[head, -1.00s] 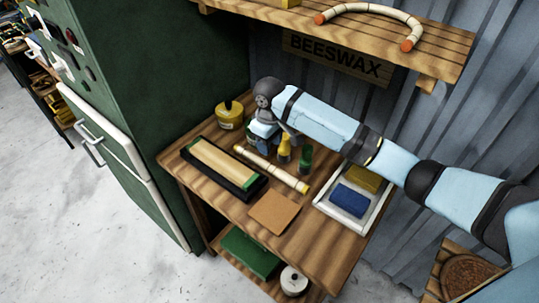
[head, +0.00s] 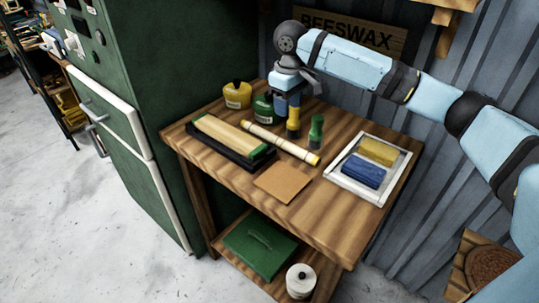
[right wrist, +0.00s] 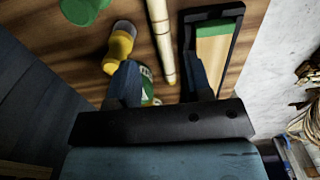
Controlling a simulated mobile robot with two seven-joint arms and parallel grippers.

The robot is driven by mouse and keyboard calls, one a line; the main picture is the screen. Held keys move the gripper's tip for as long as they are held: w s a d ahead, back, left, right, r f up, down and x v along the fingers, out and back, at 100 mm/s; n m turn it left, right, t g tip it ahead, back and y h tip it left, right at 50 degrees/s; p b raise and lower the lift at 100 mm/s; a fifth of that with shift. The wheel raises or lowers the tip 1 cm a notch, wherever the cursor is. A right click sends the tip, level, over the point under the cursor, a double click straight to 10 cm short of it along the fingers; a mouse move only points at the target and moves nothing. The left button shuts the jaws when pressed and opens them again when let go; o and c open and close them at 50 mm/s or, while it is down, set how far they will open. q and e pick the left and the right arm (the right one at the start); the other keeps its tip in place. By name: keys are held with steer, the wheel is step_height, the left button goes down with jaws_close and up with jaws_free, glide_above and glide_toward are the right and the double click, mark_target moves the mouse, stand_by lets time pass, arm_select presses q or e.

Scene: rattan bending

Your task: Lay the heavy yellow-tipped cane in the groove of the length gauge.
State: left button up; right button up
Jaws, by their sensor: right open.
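The cane (head: 280,143) is pale and jointed, with a yellow tip at its near right end. It lies on the wooden table beside a long black-framed piece (head: 229,141) with a tan bed and green ends, perhaps the length gauge; I see no cane in it. My right gripper (head: 290,103) is open and empty, behind the cane near the bottles. In the right wrist view the open jaws (right wrist: 161,85) point toward the table, with one cane end (right wrist: 168,74) showing between them and the framed piece (right wrist: 213,50) to the right. My left gripper is not in view.
A yellow-and-grey bottle (head: 293,123), a green bottle (head: 316,131), a green jar (head: 263,107) and a yellow pot (head: 237,95) stand close around the gripper. A white tray (head: 330,172) holds yellow and blue blocks. A brown square (head: 282,184) lies in front. A green cabinet (head: 200,60) borders the left.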

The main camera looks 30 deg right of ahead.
mark_target(286, 142)
step_height(286, 142, down, 13)
steer(key=shift+w+d+f+b, duration=0.1)
steer(key=shift+w+d+b, duration=0.05)
steer(key=shift+b, duration=1.05)
steer(key=c, duration=0.8)
